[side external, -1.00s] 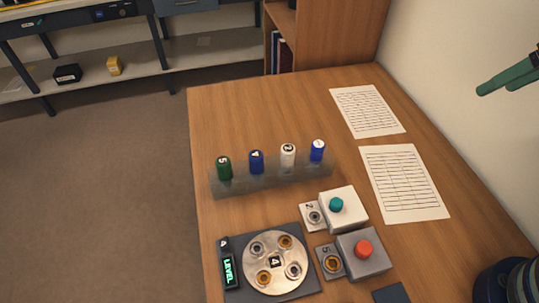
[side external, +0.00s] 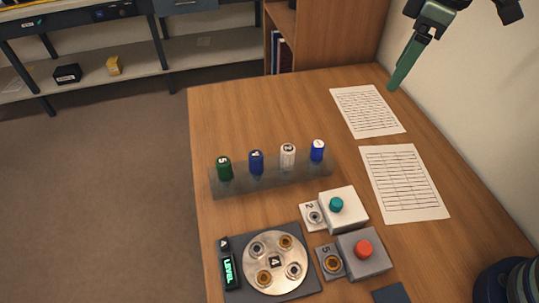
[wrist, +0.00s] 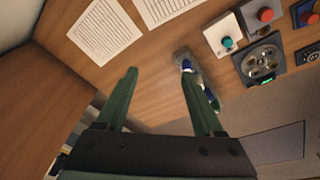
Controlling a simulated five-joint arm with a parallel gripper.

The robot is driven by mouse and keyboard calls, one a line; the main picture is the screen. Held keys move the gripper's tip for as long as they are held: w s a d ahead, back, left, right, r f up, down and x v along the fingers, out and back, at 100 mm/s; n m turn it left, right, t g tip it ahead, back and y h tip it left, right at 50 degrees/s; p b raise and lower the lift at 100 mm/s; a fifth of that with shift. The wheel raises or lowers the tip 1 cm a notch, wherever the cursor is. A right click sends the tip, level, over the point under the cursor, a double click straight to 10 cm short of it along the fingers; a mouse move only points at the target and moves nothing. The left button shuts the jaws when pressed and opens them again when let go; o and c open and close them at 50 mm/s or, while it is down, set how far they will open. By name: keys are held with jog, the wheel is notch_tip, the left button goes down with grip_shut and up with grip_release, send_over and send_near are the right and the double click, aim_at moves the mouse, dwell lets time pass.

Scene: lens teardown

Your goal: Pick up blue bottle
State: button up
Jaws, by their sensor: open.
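Two blue bottles stand upright in a grey rack (side external: 240,184) on the wooden table in the side view. One blue bottle (side external: 256,164) is second from the left, marked with a dark figure on a white cap. The other blue bottle (side external: 317,152) is at the right end. A green bottle (side external: 224,170) and a white bottle (side external: 288,158) stand in the same rack. My gripper (wrist: 160,84) has green fingers spread wide with nothing between them. In the side view it hangs above the far right of the table, well away from the rack. In the wrist view its right finger partly hides the bottles.
A white box with a teal button (side external: 337,206) and a grey box with a red button (side external: 363,248) stand in front of the rack. A round dial plate (side external: 275,262) lies front left. Printed sheets (side external: 405,184) lie at right. The table behind the rack is clear.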

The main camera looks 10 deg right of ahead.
aim_at(318, 144)
jog(key=w+a+f+n+g, duration=0.2)
jog(key=a+f+n, duration=0.45)
jog(key=a, duration=0.45)
jog(key=shift+m+h, duration=0.35)
jog(key=shift+h, duration=0.05)
jog(key=f, duration=0.7)
jog(key=shift+s+a, duration=0.15)
jog(key=shift+a, duration=0.05)
jog(key=shift+w+f, duration=0.2)
jog(key=shift+f, duration=2.6)
grip_shut()
